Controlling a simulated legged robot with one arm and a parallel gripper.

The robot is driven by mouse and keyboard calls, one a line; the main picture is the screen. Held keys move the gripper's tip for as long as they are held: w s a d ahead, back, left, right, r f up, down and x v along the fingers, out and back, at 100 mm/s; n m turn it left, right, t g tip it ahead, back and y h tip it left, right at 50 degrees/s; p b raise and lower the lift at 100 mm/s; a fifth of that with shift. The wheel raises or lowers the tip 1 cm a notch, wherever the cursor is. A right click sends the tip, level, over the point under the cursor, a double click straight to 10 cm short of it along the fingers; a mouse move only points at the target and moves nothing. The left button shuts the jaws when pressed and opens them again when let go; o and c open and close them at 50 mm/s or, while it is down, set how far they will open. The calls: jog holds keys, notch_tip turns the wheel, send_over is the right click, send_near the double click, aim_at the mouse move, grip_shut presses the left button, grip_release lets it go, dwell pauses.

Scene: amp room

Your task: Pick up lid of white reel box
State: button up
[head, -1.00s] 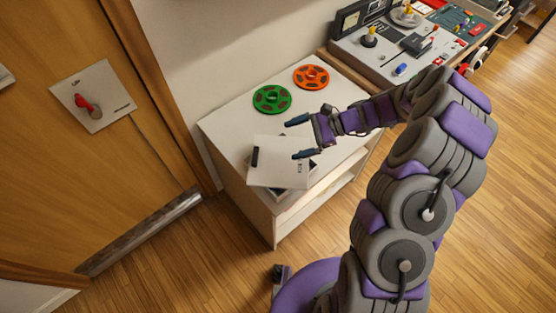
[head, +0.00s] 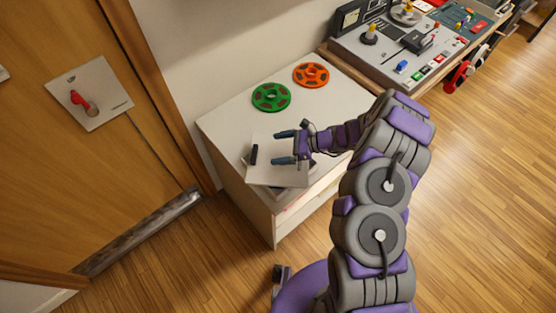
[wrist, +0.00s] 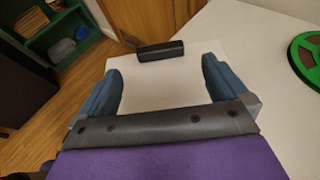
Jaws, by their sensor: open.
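The white reel box lid (head: 266,176) lies flat and askew at the front left corner of the white cabinet, with a black bar-shaped handle (head: 254,155) along its left edge. A sliver of darker box shows under the lid; most of it is hidden. My gripper (head: 279,147) is open and empty over the lid, its two blue fingers pointing left toward the handle. In the wrist view the lid (wrist: 165,85) fills the space between the fingers, and the handle (wrist: 160,51) is ahead of the fingertips, apart from them.
A green reel (head: 271,97) and an orange reel (head: 311,75) lie on the white cabinet top (head: 225,122) behind the lid. A tape machine (head: 400,50) stands on the desk at the back right. A wooden door (head: 60,170) is at the left.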

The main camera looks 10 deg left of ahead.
aim_at(257, 153)
jog(key=x, duration=0.3)
jog(key=shift+a, duration=0.1)
jog(key=b+x, duration=0.1)
jog(key=x, duration=0.1)
jog(key=b+x, duration=0.1)
jog(key=x, duration=0.1)
jog(key=shift+s+f, duration=0.1)
jog(key=shift+f, duration=0.4)
jog(key=shift+a+f, duration=0.1)
jog(key=shift+a, duration=0.35)
